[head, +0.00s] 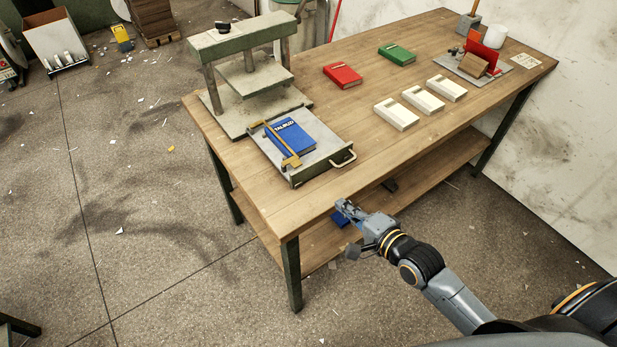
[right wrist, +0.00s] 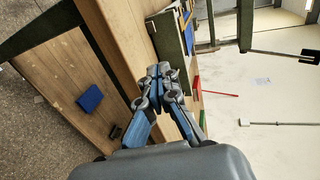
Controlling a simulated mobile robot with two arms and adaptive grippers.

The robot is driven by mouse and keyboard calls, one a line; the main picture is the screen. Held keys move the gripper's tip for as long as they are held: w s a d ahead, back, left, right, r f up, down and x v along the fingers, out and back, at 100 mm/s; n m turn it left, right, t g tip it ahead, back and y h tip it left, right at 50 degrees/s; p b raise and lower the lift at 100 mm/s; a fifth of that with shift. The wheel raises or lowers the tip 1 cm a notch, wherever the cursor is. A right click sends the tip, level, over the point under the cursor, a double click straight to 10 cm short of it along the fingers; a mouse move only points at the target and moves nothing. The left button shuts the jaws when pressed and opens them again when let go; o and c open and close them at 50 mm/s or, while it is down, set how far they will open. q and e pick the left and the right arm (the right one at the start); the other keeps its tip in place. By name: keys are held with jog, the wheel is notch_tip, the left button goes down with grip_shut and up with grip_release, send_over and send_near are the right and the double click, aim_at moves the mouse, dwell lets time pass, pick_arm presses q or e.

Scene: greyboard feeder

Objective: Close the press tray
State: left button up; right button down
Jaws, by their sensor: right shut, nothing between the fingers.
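The press tray (head: 322,158) is pulled out from the grey-green press (head: 243,39) and lies on the wooden table. A blue book (head: 289,139) rests on it with brass-coloured bars along two sides. My right gripper (head: 343,205) is shut and empty, in front of the table's near edge, below and apart from the handle. It also shows shut in the right wrist view (right wrist: 163,70), with the dark tray front (right wrist: 168,38) beyond it. My left gripper is not in view.
A red book (head: 343,75), a green book (head: 397,55) and white blocks (head: 396,113) lie right of the tray. A fixture with a red part (head: 482,56) stands at the far right. A blue item (right wrist: 90,98) lies on the lower shelf.

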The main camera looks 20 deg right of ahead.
aim_at(306, 175)
jog(key=x, duration=0.4)
jog(key=p+x, duration=0.1)
jog(key=x, duration=0.3)
jog(key=r+p+x, duration=0.1)
jog(key=x, duration=0.4)
jog(key=shift+w, duration=0.1)
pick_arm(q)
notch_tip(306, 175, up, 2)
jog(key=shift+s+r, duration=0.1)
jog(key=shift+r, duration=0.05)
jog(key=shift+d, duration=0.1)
